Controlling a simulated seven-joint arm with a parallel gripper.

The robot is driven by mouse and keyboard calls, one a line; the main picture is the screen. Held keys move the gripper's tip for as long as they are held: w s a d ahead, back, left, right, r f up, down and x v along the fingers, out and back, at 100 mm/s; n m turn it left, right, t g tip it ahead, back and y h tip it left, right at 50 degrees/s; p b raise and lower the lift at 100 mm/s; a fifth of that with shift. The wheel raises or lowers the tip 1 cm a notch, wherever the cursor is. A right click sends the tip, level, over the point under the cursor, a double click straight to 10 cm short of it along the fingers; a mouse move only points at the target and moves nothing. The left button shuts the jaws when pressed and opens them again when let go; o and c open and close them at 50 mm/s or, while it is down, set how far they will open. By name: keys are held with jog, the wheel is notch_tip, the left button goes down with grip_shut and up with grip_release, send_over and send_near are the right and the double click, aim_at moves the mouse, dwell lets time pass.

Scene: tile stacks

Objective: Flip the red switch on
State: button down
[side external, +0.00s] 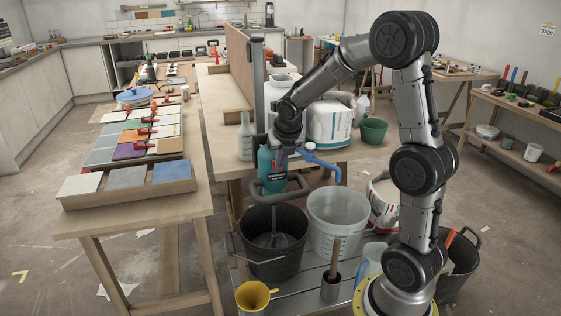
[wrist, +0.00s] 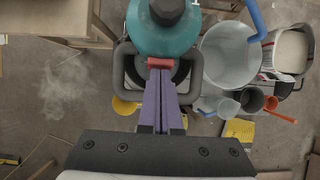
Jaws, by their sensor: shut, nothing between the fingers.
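A teal mixer (side external: 265,168) with a dark loop handle (side external: 281,188) stands upright over a black bucket (side external: 252,262), its shaft reaching down into it. In the wrist view the mixer's teal body (wrist: 163,38) is seen from above. The red switch (wrist: 159,63) shows on its near side, between the handle's arms; I cannot make it out in the side view. My gripper (wrist: 160,72) is shut and empty. Its purple fingertips are right at the red switch; whether they touch it I cannot tell. In the side view my gripper (side external: 282,158) is beside the mixer body.
A pale bucket (side external: 337,222) stands right of the black one, with a blue pipe (side external: 320,160) above it. A yellow funnel (side external: 254,297) is in front. The workbench (side external: 222,158) behind holds a bottle, a white tub and a green pot. Tile stacks lie on the left table (side external: 130,215).

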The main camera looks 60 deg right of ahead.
jog(key=shift+w+d+r, duration=0.15)
jog(key=shift+r, duration=0.4)
jog(key=shift+w+d+r, duration=0.1)
jog(key=shift+w+r, duration=0.05)
jog(key=shift+r, duration=0.35)
jog(key=shift+s+a, duration=0.1)
jog(key=v, duration=1.1)
jog(key=shift+d+r, duration=0.25)
jog(key=shift+d, duration=0.05)
jog(key=shift+a, duration=0.1)
